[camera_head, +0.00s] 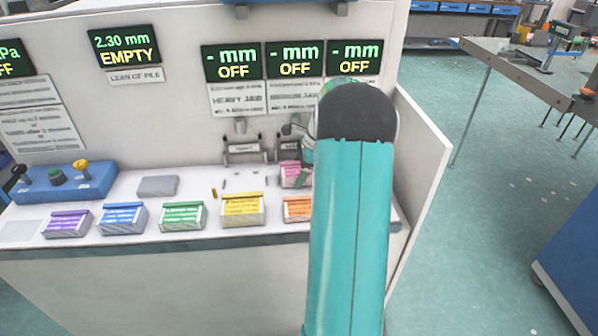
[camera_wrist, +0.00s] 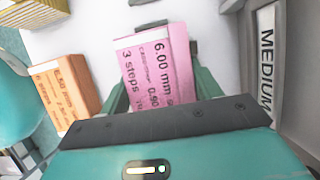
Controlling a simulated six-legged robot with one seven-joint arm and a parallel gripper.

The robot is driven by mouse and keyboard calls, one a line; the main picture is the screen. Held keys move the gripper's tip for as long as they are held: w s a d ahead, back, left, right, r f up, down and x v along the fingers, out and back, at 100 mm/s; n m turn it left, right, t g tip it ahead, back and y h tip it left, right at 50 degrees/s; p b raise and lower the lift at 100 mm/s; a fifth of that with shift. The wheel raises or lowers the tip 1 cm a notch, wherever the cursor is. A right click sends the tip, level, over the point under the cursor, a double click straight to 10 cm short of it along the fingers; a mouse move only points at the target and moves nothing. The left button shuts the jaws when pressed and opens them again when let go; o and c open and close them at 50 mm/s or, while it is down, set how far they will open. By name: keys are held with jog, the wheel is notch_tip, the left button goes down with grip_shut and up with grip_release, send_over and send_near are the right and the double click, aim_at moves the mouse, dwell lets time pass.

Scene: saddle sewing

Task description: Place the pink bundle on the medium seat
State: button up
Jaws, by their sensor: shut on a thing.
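The pink bundle (camera_wrist: 155,68), a printed block reading "6.00 mm", is between the green fingers of my gripper (camera_wrist: 160,85) in the wrist view. In the head view the pink bundle (camera_head: 291,171) shows in front of the second jaw fixture, with my gripper (camera_head: 304,170) at its right side, partly behind my arm. A plate labelled MEDIUM (camera_wrist: 267,60) stands just to the right of the bundle in the wrist view. The seat surface under the bundle is hidden, and I cannot tell whether the bundle touches it.
Orange (camera_head: 298,208), yellow (camera_head: 242,209), green (camera_head: 183,216), blue (camera_head: 122,218) and purple (camera_head: 67,223) bundles line the counter's front edge. A jaw fixture (camera_head: 241,150) stands at the back wall. A white side panel (camera_head: 425,160) rises at the right end.

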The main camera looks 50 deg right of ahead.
jog(key=shift+a+f, duration=0.15)
jog(key=shift+f, duration=0.45)
jog(key=o, duration=1.1)
jog(key=shift+f, duration=0.2)
jog(key=shift+o, duration=0.2)
jog(key=shift+s, duration=0.1)
jog(key=w+v, duration=0.1)
jog(key=v, duration=1.3)
jog(key=w+a+r+n+h, duration=0.15)
jog(key=a+r+n, duration=0.35)
jog(key=a, duration=0.6)
jog(key=s+a+r+n+h, duration=0.15)
jog(key=a+n, duration=0.25)
jog(key=a, duration=0.4)
jog(key=s+a+r+n, duration=0.1)
jog(key=s+a+n, duration=0.25)
jog(key=a, duration=0.35)
jog(key=s+a+r+n, duration=0.1)
jog(key=s+a+n, duration=0.1)
jog(key=a+n, duration=0.45)
jog(key=s+a+f+n+t, duration=0.2)
jog(key=s+a+f+n, duration=0.1)
jog(key=s+a+n, duration=0.4)
jog(key=s+a, duration=0.1)
jog(key=a, duration=0.2)
jog(key=shift+s+f+t, duration=0.15)
jog(key=shift+s+t, duration=0.15)
jog(key=shift+s, duration=0.05)
